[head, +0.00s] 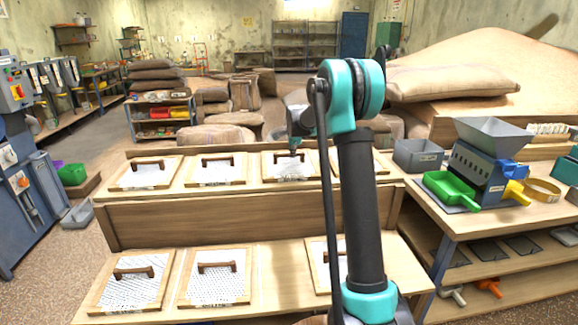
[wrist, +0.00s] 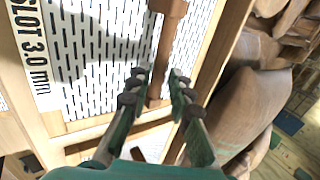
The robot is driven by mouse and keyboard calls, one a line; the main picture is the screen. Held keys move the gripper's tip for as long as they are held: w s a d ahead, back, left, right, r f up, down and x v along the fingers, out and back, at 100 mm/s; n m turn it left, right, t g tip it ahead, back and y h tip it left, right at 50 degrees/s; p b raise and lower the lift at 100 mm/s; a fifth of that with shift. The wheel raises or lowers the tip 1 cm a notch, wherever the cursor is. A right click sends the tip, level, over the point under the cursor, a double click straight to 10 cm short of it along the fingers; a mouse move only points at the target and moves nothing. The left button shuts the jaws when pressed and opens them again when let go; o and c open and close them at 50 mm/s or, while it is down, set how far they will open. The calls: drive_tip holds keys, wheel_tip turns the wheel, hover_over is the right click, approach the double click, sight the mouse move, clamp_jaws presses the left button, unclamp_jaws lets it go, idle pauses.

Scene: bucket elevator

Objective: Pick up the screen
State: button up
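The screens are wooden frames with white perforated sheets and brown handles, set in two rows on a stepped wooden rack. My gripper (head: 297,142) is over the third screen (head: 290,170) of the upper row in the head view, partly covering its handle. In the wrist view a slotted screen (wrist: 95,60) has a label reading "SLOT 3.0 mm". Its brown handle (wrist: 166,40) lies between and beyond the two spread fingertips of my gripper (wrist: 160,78). The gripper looks open; I cannot tell whether a finger touches the handle.
Other screens, such as one in the lower row (head: 214,277), lie nearby on the wooden rack (head: 200,222). At right a workbench (head: 470,222) holds a grey hopper machine (head: 490,150), a green scoop (head: 450,188) and a grey bin (head: 418,155). Sacks (head: 217,138) lie behind the rack.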

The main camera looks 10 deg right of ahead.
sight(289, 160)
drive_tip(key=x, duration=0.4)
drive_tip(key=shift+a, duration=0.15)
clamp_jaws()
